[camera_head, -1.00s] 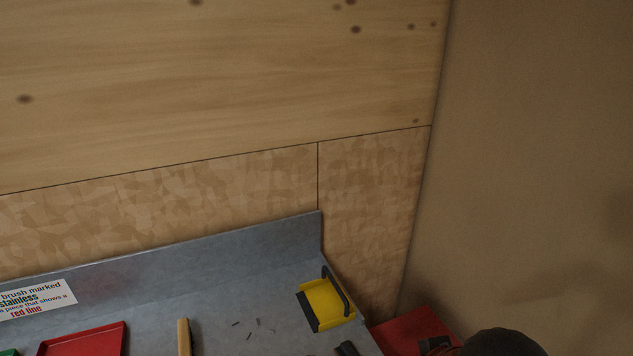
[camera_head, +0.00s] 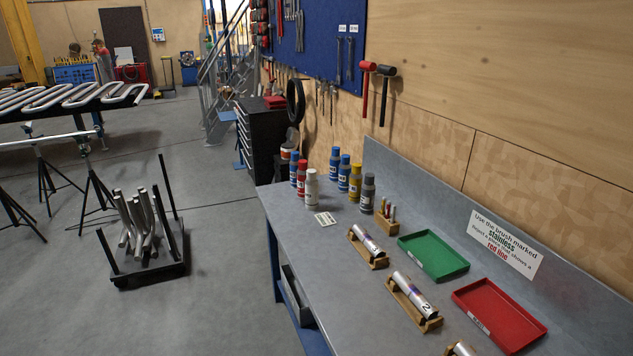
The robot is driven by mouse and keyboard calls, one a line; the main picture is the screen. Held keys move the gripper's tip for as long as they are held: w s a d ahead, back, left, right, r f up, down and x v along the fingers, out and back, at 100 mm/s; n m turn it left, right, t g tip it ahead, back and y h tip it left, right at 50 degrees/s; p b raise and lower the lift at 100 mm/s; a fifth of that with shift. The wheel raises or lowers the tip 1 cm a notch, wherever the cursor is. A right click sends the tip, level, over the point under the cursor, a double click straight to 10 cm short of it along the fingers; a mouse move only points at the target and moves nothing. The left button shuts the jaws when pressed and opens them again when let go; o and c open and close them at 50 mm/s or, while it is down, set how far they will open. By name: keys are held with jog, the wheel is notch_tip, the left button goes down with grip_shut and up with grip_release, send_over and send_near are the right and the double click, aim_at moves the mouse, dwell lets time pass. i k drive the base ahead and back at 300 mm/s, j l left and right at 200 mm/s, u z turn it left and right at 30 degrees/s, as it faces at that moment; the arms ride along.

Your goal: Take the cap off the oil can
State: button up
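Several bottles or spray cans stand upright in a group at the far end of the workbench: a white one (camera_head: 312,189), a red one (camera_head: 301,178), a yellow one (camera_head: 355,182), a grey one (camera_head: 367,192) and blue ones (camera_head: 344,172). Their labels are too small to read, so I cannot tell which, if any, is the oil can. The caps appear to be on. My gripper is not in view.
The grey workbench (camera_head: 290,212) holds a green tray (camera_head: 433,256), a red tray (camera_head: 498,314) and metal tubes on wooden cradles (camera_head: 410,293). A black tool cabinet (camera_head: 262,140) stands beyond it. A cart with bent pipes (camera_head: 146,262) is on the floor at left; floor between is clear.

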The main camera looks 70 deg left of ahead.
aim_at(356, 167)
jog(key=u, duration=2.3)
jog(key=i+j+u, duration=0.15)
jog(key=j, duration=0.25)
jog(key=i+j+u, duration=0.2)
jog(key=i+j, duration=0.15)
jog(key=i+j+u, duration=0.15)
jog(key=i, duration=0.35)
jog(key=i+j+u, duration=0.1)
jog(key=i+j, duration=0.2)
jog(key=i, duration=0.2)
jog(key=i+j+u, duration=0.15)
jog(key=i, duration=0.35)
jog(key=i+j+u, duration=0.1)
jog(key=i, duration=0.4)
jog(key=i+z, duration=0.35)
jog(key=i, duration=0.2)
jog(key=i+j+z, duration=0.35)
jog(key=i, duration=0.15)
jog(key=i+l+z, duration=0.1)
jog(key=z, duration=0.4)
jog(key=i+z, duration=0.25)
jog(key=z, duration=0.25)
jog(key=i+z, duration=0.15)
jog(key=z, duration=0.35)
jog(key=i+j+z, duration=0.15)
jog(key=z, duration=0.35)
jog(key=i+j+z, duration=0.1)
jog(key=z, duration=0.2)
jog(key=i, duration=0.1)
